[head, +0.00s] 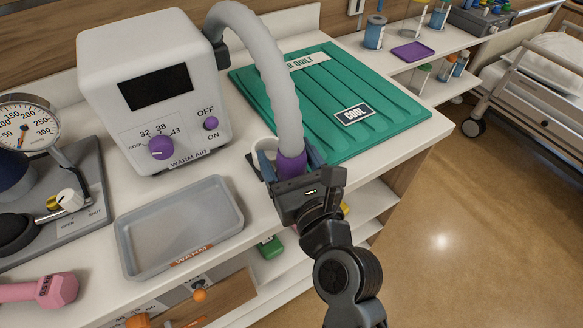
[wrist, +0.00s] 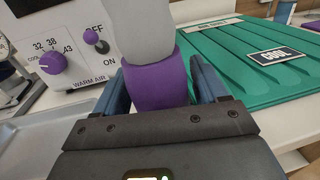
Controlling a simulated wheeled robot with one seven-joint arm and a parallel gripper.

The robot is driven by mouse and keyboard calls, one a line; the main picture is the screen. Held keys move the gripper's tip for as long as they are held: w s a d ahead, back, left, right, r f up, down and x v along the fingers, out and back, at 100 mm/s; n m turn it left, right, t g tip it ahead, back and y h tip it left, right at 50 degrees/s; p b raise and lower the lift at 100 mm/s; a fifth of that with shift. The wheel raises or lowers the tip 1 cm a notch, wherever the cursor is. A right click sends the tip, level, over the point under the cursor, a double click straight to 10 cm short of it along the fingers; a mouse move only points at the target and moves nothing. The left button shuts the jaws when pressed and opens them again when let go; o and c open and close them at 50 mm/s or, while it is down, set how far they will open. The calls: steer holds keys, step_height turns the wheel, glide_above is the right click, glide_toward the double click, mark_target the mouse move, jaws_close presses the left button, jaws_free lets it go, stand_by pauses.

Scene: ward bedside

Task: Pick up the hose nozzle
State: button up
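The hose nozzle (head: 291,165) is a purple cuff on the end of a thick grey hose (head: 262,58). The hose arches over from the white warm-air unit (head: 150,78). My gripper (head: 292,168) has one blue finger on each side of the nozzle and appears closed on it.
A green quilt pad (head: 335,95) marked COOL lies behind and right. A grey tray (head: 178,225) marked WARM lies at the front left. A gauge device (head: 50,190) and pink dumbbell (head: 45,290) are farther left. Open floor (head: 470,230) lies to the right.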

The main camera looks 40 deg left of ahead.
mark_target(288, 142)
steer(key=c, duration=0.8)
steer(key=shift+r, duration=0.4)
step_height(288, 142, up, 4)
steer(key=shift+f+p, duration=0.2)
steer(key=shift+p, duration=0.75)
steer(key=w+d+r, duration=0.2)
steer(key=d, duration=0.1)
steer(key=w+d+r+b, duration=0.1)
steer(key=w+d+r, duration=0.1)
steer(key=d, duration=0.1)
steer(key=w+d+r, duration=0.2)
steer(key=w+d, duration=0.1)
steer(key=shift+d+r, duration=0.25)
steer(key=shift+r, duration=0.05)
steer(key=shift+f+b, duration=0.15)
steer(key=shift+b, duration=0.15)
